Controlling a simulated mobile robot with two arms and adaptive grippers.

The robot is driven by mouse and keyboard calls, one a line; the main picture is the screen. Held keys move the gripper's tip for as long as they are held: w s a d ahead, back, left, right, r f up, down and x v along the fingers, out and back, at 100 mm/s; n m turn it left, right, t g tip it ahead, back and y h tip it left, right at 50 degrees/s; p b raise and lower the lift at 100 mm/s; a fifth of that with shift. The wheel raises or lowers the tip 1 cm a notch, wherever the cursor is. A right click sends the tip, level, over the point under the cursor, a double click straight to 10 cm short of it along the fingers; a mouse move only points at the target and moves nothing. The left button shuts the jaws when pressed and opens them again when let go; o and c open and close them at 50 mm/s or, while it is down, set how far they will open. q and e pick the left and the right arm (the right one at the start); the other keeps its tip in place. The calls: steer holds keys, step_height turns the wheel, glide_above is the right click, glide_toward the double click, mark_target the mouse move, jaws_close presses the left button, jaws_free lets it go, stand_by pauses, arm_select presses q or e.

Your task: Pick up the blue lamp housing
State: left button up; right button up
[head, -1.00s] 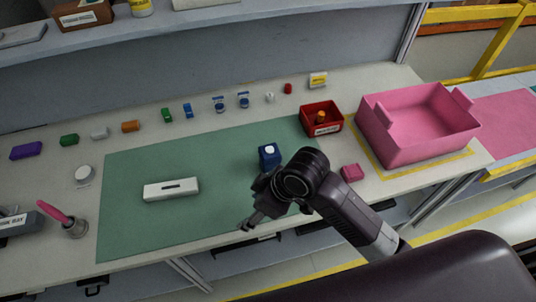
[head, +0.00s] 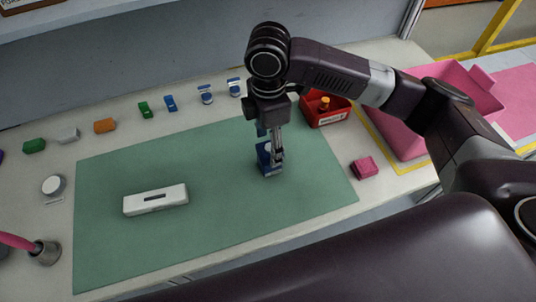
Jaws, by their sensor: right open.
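The blue lamp housing (head: 264,161) stands on the green mat (head: 225,200), toward its right side. My right gripper (head: 273,167) points down from above and its fingers reach to the height of the housing. The jaws are open; one finger covers part of the housing, and I cannot tell whether they touch it. The other finger is largely hidden. My left gripper is not in view.
A white bar-shaped part (head: 155,199) lies on the mat's left. A red bin (head: 326,113), a pink block (head: 365,167) and a large pink crate (head: 478,88) are to the right. Several small coloured parts line the back. The mat's front is clear.

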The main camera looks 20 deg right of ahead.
steer(key=shift+s+f, duration=0.2)
steer(key=shift+f, duration=0.3)
steer(key=f, duration=0.3)
steer(key=f+p, duration=0.1)
steer(key=f, duration=0.2)
steer(key=shift+w+d, duration=0.1)
steer(key=shift+d, duration=0.1)
steer(key=shift+c, duration=0.2)
steer(key=c, duration=1.3)
